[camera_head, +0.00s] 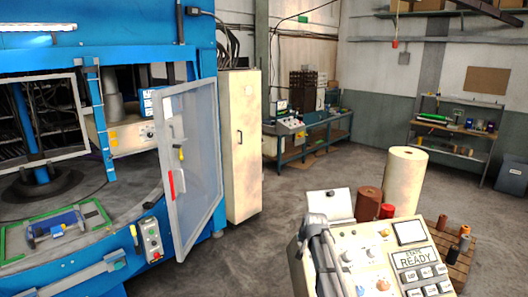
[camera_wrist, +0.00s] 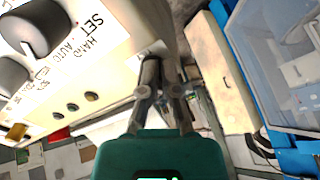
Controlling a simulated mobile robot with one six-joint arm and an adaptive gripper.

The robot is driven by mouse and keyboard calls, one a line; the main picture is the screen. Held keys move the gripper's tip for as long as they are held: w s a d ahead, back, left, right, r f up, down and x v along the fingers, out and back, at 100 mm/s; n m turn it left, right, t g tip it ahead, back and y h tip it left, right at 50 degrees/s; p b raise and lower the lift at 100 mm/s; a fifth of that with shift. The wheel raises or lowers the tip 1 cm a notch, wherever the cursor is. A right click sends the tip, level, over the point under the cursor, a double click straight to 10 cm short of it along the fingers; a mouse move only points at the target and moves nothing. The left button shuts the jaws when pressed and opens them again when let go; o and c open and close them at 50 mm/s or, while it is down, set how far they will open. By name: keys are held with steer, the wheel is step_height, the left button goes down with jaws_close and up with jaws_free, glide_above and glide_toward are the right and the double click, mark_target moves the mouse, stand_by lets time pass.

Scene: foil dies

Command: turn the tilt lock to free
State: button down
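No part that I can name for certain as the tilt lock shows. A cream control panel (camera_head: 385,255) with knobs, buttons and a "STATE READY" display stands at the lower right in the head view. In the wrist view, a cream panel (camera_wrist: 95,60) fills the upper left, with dark grey knobs (camera_wrist: 42,25) and the printed words "SET", "HAND" and "AUTO". My gripper (camera_wrist: 165,70) reaches up beside that panel's corner. Its fingers look close together, and I cannot tell whether they touch each other or the panel. Nothing held is visible.
A blue machine (camera_head: 120,45) with an open clear door (camera_head: 200,150) stands at left. A cream cabinet (camera_head: 241,140) is behind the door. Rolls, including a tall white one (camera_head: 405,180), stand behind the control panel. The middle floor is clear.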

steer(key=shift+s+a+f, duration=0.15)
steer(key=shift+s+a, duration=0.05)
steer(key=shift+a, duration=0.1)
stand_by(0.5)
steer(key=p+v, duration=0.4)
steer(key=v, duration=0.2)
steer(key=shift+p, duration=0.35)
steer(key=shift+s, duration=0.1)
steer(key=d, duration=0.1)
steer(key=s+d, duration=0.1)
steer(key=shift+d, duration=0.3)
